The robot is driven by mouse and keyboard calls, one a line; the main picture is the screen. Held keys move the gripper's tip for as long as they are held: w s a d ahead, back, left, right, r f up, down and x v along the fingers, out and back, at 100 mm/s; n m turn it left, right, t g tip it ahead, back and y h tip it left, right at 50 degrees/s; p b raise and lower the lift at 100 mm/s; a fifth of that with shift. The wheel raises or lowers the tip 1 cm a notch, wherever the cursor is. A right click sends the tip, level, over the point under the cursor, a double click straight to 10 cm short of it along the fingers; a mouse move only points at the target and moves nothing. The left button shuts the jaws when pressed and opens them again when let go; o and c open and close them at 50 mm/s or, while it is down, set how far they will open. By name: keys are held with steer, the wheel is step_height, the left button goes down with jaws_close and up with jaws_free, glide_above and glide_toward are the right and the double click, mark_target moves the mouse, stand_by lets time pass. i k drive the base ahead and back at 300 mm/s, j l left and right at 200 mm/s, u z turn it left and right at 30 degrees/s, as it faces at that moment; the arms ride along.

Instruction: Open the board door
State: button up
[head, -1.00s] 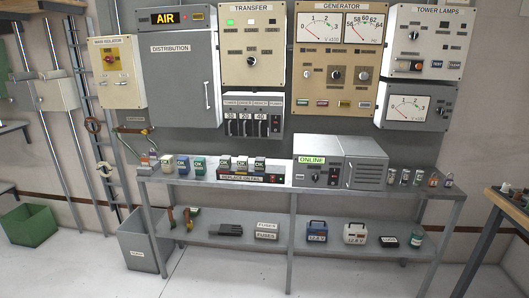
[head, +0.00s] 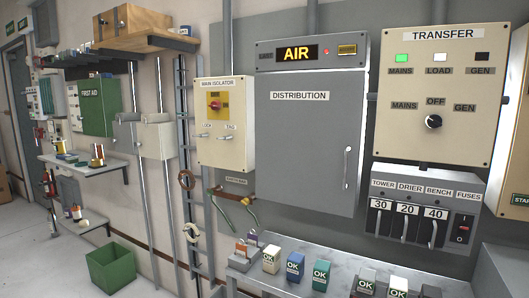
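The board door is the grey distribution door (head: 300,150) on the wall panel, labelled DISTRIBUTION near its top. It looks shut. Its light vertical handle (head: 347,166) is on the right side of the door. An AIR sign box is mounted directly above it. My gripper is not in view, so I cannot see whether it is open or shut.
The main isolator box (head: 225,120) is left of the door, the transfer panel (head: 442,95) right. Below right is the fuse unit (head: 423,212). A bench (head: 290,247) with several OK-marked blocks runs below the door. A green bin (head: 111,268) stands on the floor at left.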

mark_target(309, 126)
steer(key=i+j+u, duration=0.15)
steer(key=i+u, duration=0.3)
steer(key=i+j+u, duration=0.1)
steer(key=i+u, duration=0.15)
steer(key=u, duration=0.25)
steer(key=i+l+u, duration=0.1)
steer(key=i+u, duration=0.35)
steer(key=i+l+u, duration=0.2)
steer(key=u, duration=0.25)
steer(key=i+j+z, duration=0.1)
steer(key=i, duration=0.25)
steer(key=i+j, duration=0.25)
steer(key=i+z, duration=0.1)
steer(key=z, duration=2.1)
